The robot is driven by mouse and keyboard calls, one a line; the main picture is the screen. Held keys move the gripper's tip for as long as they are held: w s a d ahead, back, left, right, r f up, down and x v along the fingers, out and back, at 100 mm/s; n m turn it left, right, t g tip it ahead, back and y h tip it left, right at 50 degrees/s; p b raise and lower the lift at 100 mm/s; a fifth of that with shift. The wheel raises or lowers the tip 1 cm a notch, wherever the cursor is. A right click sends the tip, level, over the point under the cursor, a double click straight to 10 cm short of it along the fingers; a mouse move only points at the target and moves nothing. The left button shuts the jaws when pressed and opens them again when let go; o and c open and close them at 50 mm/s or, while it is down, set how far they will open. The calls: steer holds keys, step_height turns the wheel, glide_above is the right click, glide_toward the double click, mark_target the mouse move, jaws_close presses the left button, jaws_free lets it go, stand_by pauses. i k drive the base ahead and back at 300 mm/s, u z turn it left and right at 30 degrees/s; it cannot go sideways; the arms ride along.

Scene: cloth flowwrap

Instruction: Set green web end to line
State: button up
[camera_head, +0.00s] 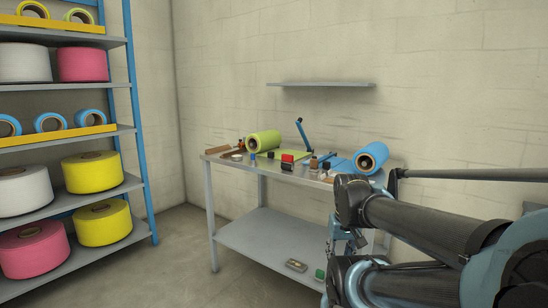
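A green roll (263,141) lies on the left part of the metal table, with its core opening facing the front left. A flat green web (283,154) lies on the tabletop to the right of the roll. Its end and any line on the table are too small to make out. My arm comes in from the right, in front of the table's right end. My gripper (340,242) hangs low beside the table's right front leg, partly hidden by my arm. I cannot tell whether its fingers are open or shut.
A blue roll (371,158) and a blue lever (301,134) are on the metal table (280,174) among several small items, including a red block (287,157). A shelf rack (143,150) with several rolls stands left. A wall shelf (320,84) hangs above. Floor between is clear.

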mark_target(297, 155)
steer(key=k, duration=1.05)
steer(key=u, duration=0.65)
steer(key=i, duration=2.15)
steer(key=z, duration=0.6)
